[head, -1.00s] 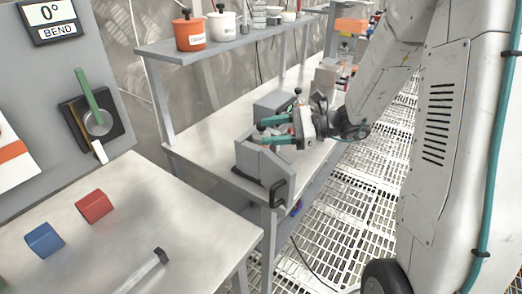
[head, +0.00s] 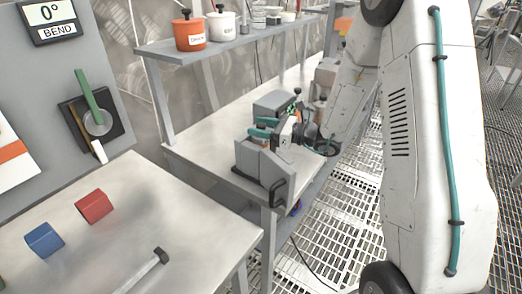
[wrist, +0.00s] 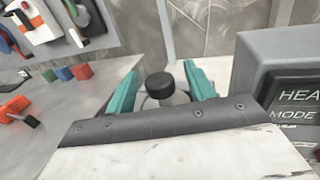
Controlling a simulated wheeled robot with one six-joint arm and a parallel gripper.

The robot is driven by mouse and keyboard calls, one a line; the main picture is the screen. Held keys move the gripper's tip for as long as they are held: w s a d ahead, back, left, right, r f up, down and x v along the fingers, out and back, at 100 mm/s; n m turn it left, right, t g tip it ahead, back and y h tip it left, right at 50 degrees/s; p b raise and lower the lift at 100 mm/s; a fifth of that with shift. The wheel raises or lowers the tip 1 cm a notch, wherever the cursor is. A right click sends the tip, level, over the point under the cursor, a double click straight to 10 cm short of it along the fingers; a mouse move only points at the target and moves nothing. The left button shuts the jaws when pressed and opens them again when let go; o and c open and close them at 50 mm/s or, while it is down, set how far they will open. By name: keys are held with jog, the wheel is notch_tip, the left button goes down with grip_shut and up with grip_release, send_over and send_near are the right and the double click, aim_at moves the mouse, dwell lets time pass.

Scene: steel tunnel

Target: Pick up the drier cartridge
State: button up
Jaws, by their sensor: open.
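In the wrist view, a grey body with a round black cap (wrist: 160,86) stands between my two teal fingers; I take it for the drier cartridge, though no label shows. Its lower part is hidden behind the dark edge of my gripper (wrist: 163,78). The fingers are open, one on each side of the cap, with a gap to it. In the head view my gripper (head: 258,127) is low over the bench, just above and behind a grey angled stand (head: 268,165) with a black handle. The cartridge cannot be made out clearly there.
A grey box with a "HEA… MODE" display (wrist: 297,112) stands close on the right in the wrist view. A shelf (head: 225,45) with an orange pot (head: 189,34) and a white pot (head: 221,25) runs above the bench. Red (head: 95,206) and blue (head: 44,240) blocks lie on the nearer table.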

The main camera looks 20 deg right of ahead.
grip_shut()
jog(key=shift+r, duration=0.1)
